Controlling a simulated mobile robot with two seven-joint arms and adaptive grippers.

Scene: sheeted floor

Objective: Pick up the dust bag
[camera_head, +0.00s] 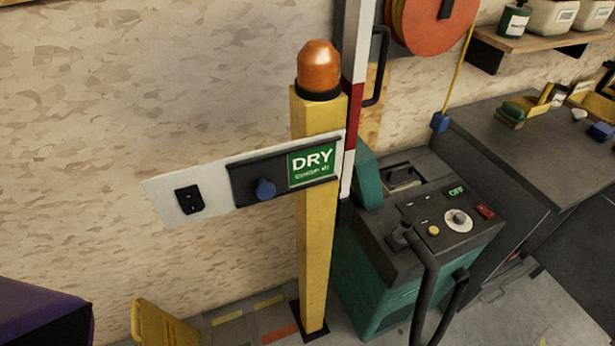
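I cannot make out a dust bag for certain in the head view. A teal and dark grey machine (405,262) stands right of centre. It has a control panel (447,218) on top with a knob, a red switch and a green "OFF" label, and a dark hose or handle (427,280) at its front. No bag shows on its visible sides. Neither of my grippers is in view.
A yellow post (316,225) with an orange beacon (318,68) carries a panel with a "DRY" sign (311,163). A purple object (40,312) and a yellow object (160,325) are cut off at lower left. A cluttered grey workbench (500,130) stands at right.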

